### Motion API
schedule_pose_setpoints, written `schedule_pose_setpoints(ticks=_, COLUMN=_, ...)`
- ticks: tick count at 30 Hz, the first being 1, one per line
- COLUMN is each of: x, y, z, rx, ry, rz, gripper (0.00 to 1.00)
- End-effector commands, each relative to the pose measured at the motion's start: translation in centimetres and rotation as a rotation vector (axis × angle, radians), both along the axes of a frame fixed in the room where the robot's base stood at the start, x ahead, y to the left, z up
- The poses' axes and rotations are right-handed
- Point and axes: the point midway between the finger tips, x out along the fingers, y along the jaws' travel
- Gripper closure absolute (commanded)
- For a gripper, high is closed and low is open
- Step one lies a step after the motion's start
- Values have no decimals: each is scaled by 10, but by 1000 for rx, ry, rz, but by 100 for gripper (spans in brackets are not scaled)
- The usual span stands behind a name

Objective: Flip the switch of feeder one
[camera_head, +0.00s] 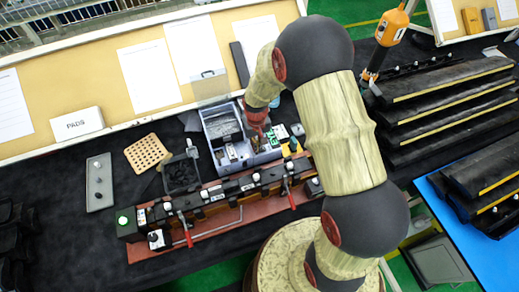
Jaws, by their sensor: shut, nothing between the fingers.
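My gripper (259,138) is small in the view. It points down over the right part of a grey-blue box (213,127) with a ribbed dark inside, and looks shut and empty. I cannot tell whether its tips touch anything. This box may be a feeder; I read no "feeder one" label on it. Small light parts show low in the box, under and beside the gripper, but I cannot make out a switch or its position. A grey plate (98,182) with small knobs lies at the left.
A long reddish fixture (215,230) with dark blocks and red-handled levers stands in front of the box. A black bin (181,174) and perforated tan board (147,152) are to its left. Black stepped racks (445,105) stand at the right.

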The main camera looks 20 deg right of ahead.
Motion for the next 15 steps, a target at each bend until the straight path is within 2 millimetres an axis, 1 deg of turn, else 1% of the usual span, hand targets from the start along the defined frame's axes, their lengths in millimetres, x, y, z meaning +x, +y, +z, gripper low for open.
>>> schedule_pose_setpoints(ticks=5, x=0, y=0, z=-3, rx=0, ry=1, rz=0, gripper=100)
schedule_pose_setpoints(ticks=8, x=0, y=0, z=-2, rx=0, ry=0, rz=0, gripper=100)
schedule_pose_setpoints(ticks=11, x=0, y=0, z=2, rx=0, ry=0, rz=0, gripper=100)
schedule_pose_setpoints(ticks=15, x=0, y=0, z=12, rx=0, ry=-1, rz=0, gripper=100)
